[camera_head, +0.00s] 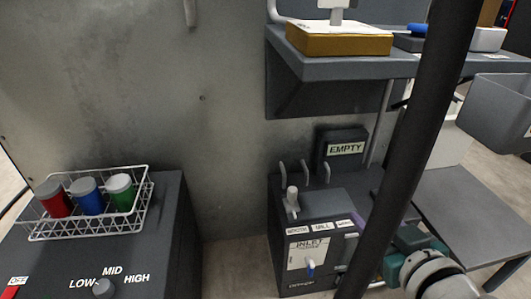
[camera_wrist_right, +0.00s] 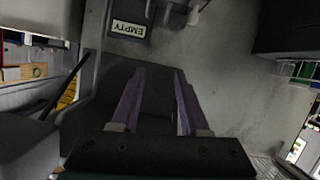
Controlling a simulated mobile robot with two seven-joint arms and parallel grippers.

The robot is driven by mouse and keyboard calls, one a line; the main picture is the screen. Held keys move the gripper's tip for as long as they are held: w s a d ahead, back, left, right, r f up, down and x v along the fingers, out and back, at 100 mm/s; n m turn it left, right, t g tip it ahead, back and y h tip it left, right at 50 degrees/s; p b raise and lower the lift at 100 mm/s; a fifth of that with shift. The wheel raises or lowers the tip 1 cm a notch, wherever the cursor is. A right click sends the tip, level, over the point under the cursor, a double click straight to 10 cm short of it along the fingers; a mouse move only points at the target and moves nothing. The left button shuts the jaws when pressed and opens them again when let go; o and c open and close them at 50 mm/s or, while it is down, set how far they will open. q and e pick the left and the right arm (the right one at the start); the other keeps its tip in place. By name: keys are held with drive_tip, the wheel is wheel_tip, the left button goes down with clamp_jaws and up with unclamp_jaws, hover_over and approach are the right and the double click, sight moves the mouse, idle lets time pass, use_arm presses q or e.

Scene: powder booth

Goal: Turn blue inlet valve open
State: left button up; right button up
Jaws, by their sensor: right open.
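The blue inlet valve handle (camera_head: 310,268) hangs about upright on the front of a dark grey box (camera_head: 290,232), below a white INLET label (camera_head: 308,250). My right gripper (camera_head: 360,221) is to the right of the handle and higher in the picture, apart from it. A dark slanted pole hides part of the gripper. In the right wrist view its two purple fingers (camera_wrist_right: 158,80) stand apart with nothing between them. The blue handle cannot be made out in that view. My left gripper is not in view.
The dark pole (camera_head: 415,130) crosses between the box and my right wrist. An EMPTY sign (camera_head: 346,148) stands behind the box, with a shelf (camera_head: 350,68) above. At left, a wire basket (camera_head: 85,231) of red, blue and green jars sits on a console with a knob (camera_head: 103,288).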

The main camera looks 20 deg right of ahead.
wheel_tip(320, 180, down, 18)
drive_tip(key=a+t+b, duration=0.1)
drive_tip(key=t+b, duration=0.1)
drive_tip(key=b, duration=1.3)
drive_tip(key=m+t+b, duration=0.1)
drive_tip(key=t+b, duration=0.1)
drive_tip(key=b, duration=1.3)
approach(312, 271)
drive_tip(key=b+x, duration=0.3)
drive_tip(key=x, duration=0.5)
drive_tip(key=shift+w+d+f, duration=0.1)
drive_tip(key=shift+w+f, duration=0.05)
drive_tip(key=shift+w, duration=0.2)
drive_tip(key=shift+c, duration=0.2)
clamp_jaws()
